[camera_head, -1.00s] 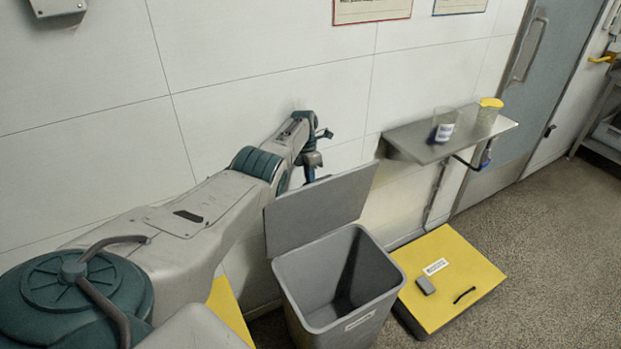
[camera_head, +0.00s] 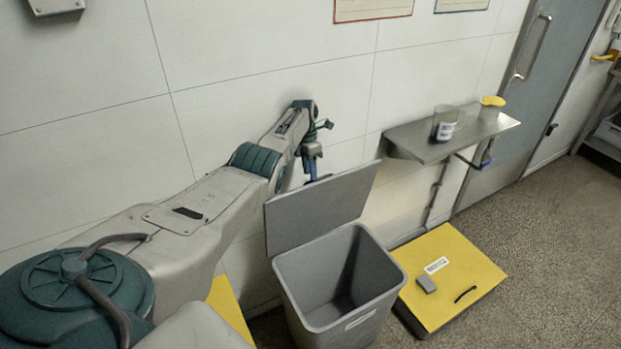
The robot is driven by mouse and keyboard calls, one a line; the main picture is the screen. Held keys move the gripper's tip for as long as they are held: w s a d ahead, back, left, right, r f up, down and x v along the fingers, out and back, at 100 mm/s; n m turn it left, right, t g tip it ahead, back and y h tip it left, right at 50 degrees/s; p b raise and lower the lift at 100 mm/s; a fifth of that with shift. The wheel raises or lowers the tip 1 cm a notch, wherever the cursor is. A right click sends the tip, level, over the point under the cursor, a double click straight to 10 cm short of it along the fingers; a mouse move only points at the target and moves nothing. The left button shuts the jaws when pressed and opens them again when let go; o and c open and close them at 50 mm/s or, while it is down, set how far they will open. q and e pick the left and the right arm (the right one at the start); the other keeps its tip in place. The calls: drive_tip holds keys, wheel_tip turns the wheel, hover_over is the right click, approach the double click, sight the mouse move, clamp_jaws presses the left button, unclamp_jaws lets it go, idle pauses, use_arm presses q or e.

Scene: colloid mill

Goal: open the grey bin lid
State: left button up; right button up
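The grey bin (camera_head: 362,318) stands on the floor at the lower middle, and its inside shows empty. Its grey lid (camera_head: 318,208) is raised at the back edge and leans up towards the wall. My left arm reaches in from the left, and its wrist is behind and above the lid. My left gripper (camera_head: 314,172) is at the lid's upper edge, partly hidden behind it, so I cannot tell whether its fingers are open or whether it touches the lid. My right gripper is not in view.
A yellow-topped box (camera_head: 455,265) with a small grey block (camera_head: 426,284) sits right of the bin. A steel wall shelf (camera_head: 430,150) holds a clear container (camera_head: 445,123) and a yellow-lidded jar (camera_head: 491,108). Open floor lies at the right, before a grey door (camera_head: 515,90).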

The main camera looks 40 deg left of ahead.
use_arm(q)
drive_tip(key=shift+b+v, duration=0.3)
drive_tip(key=shift+v, duration=1.5)
drive_tip(key=shift+a, duration=0.1)
